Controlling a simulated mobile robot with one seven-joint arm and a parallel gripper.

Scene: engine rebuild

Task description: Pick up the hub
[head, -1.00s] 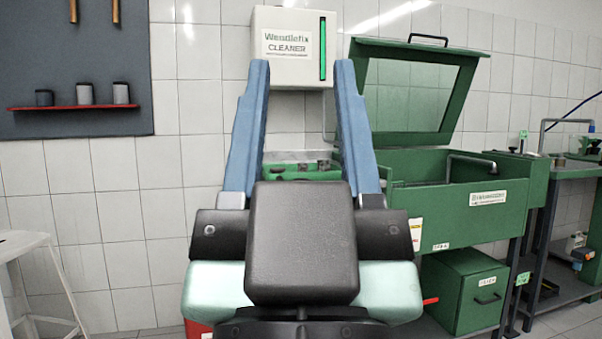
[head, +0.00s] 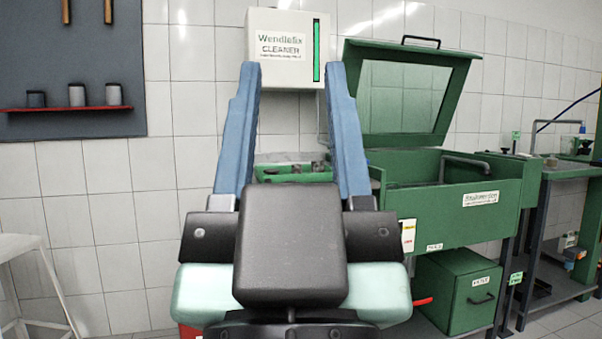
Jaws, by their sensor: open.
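My gripper (head: 292,70) is in the middle of the head view, its two blue fingers pointing up in the picture and spread wide apart. No object shows held between them. Behind the fingers, a green tray (head: 268,175) holds several small grey and dark parts (head: 318,167). They are partly hidden by my gripper and too small to name. I cannot tell whether the hub is among them.
A green washing cabinet (head: 420,210) with a raised windowed lid (head: 440,75) stands right of my gripper. A white cleaner box (head: 286,50) hangs on the tiled wall behind. A red shelf (head: 60,108) with grey cups is at left, above a white stool (head: 20,245).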

